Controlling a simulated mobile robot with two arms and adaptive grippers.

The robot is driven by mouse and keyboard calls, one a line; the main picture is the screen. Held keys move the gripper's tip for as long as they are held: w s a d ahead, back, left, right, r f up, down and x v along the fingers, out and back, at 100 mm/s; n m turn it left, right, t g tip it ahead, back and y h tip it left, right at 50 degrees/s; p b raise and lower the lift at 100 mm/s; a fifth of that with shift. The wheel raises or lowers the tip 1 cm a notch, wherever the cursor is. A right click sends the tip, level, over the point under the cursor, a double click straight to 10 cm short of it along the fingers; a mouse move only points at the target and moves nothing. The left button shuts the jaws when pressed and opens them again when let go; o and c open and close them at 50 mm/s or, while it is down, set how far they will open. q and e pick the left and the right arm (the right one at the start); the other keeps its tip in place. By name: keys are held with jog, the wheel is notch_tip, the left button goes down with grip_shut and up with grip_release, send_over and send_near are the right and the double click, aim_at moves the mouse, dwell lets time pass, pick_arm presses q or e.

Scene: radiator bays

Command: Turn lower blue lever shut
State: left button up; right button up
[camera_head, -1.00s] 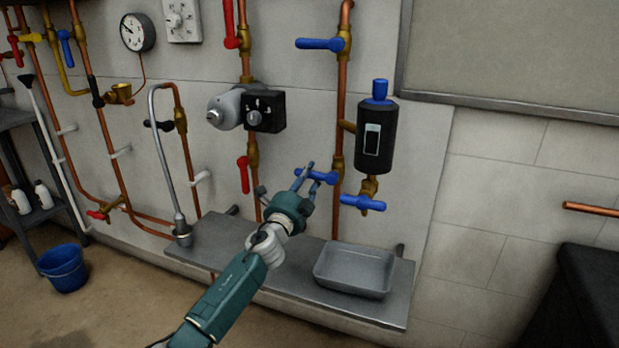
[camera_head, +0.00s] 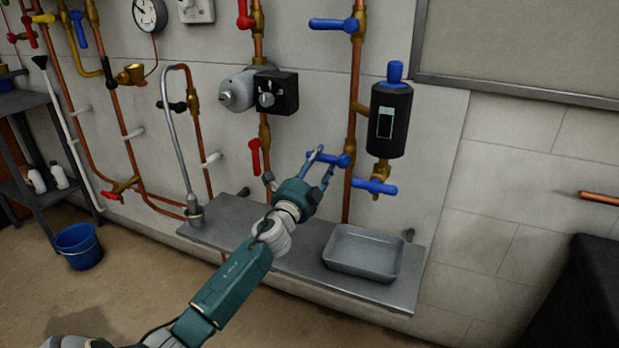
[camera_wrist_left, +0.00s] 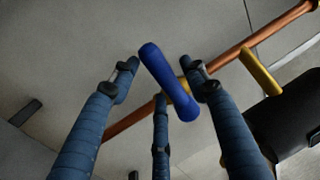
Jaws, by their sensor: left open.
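The lower blue lever (camera_head: 341,160) sits on the copper pipe, level and crosswise to it, partly hidden by my fingers. My left gripper (camera_head: 324,167) is open at this lever. In the left wrist view the blue lever (camera_wrist_left: 165,75) lies between the spread fingers of my left gripper (camera_wrist_left: 160,85), its end reaching past the fingertips. I cannot tell whether any finger touches it. An upper blue lever (camera_head: 333,25) is higher on the same pipe, also level. My right gripper is not in view.
A blue handle (camera_head: 374,186) hangs under the black canister (camera_head: 389,120), just right of the lever. A red lever (camera_head: 255,156) is on the pipe to the left. Below is a grey shelf (camera_head: 270,257) with a metal tray (camera_head: 345,268).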

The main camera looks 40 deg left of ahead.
pick_arm(q)
jog(key=v, duration=1)
